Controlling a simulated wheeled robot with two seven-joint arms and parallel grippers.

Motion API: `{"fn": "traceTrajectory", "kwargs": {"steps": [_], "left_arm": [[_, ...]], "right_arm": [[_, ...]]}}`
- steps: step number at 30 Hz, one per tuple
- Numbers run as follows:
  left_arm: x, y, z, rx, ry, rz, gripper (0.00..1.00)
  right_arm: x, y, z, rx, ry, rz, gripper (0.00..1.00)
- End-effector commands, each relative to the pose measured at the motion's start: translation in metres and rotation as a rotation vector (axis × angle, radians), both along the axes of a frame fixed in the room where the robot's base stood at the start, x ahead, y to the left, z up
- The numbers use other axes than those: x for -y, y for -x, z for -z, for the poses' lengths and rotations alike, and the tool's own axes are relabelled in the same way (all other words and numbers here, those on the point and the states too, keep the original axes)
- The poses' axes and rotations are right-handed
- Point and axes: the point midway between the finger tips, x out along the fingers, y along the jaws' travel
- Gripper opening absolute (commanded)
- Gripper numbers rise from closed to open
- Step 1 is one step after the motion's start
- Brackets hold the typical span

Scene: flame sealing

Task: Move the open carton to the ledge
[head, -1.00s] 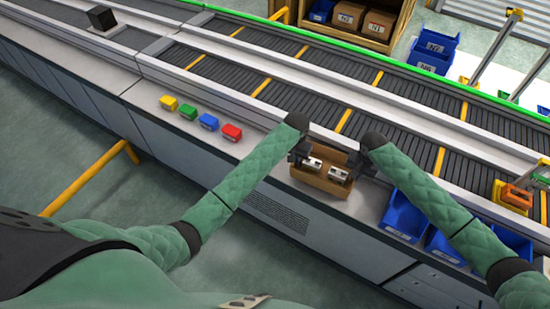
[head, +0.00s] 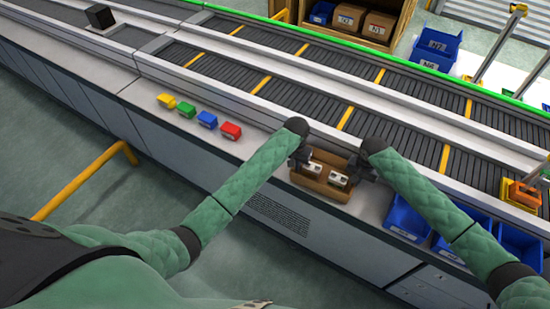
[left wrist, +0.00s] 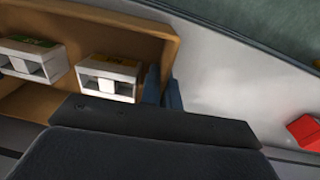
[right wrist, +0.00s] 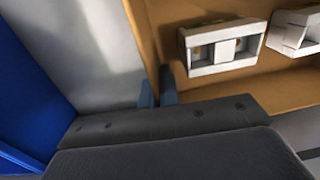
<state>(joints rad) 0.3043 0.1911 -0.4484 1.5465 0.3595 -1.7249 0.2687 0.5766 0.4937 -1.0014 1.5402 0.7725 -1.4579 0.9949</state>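The open brown carton (head: 318,187) is at the ledge (head: 262,148) in front of the conveyor, with two white-and-silver items (head: 338,179) inside. It looks level; I cannot tell whether it rests on the ledge or hangs just above it. My left gripper (head: 301,157) is at its left end, and in the left wrist view its fingers (left wrist: 162,92) close on the carton's end wall (left wrist: 163,45). My right gripper (head: 356,167) is at the right end, and in the right wrist view its fingers (right wrist: 157,92) close on the other end wall (right wrist: 147,40).
Larger blue bins (head: 407,216) stand close to the right. The conveyor (head: 290,85) runs behind. The ledge between the red bin and the carton is clear.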

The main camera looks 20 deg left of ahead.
Motion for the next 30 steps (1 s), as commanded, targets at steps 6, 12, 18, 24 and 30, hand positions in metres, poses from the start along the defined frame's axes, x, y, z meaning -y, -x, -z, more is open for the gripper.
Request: {"fn": "traceTrajectory", "kwargs": {"steps": [6,12,18,24,30], "left_arm": [[0.0,0.0,-0.001,0.0,0.0,0.0,0.25],[0.0,0.0,-0.001,0.0,0.0,0.0,0.25],[-0.001,-0.001,-0.019,0.003,0.001,0.0,0.25],[-0.003,-0.002,-0.056,0.004,0.0,0.0,0.25],[-0.005,-0.001,-0.092,0.002,0.0,0.0,0.25]], "right_arm": [[0.0,0.0,0.0,0.0,0.001,0.0,0.25],[0.0,0.0,0.0,0.0,0.0,0.0,0.25],[0.0,0.0,0.0,0.0,0.0,0.0,0.25],[0.0,0.0,0.0,0.0,0.0,0.0,0.25],[0.0,0.0,0.0,0.0,0.0,0.0,0.25]]}}
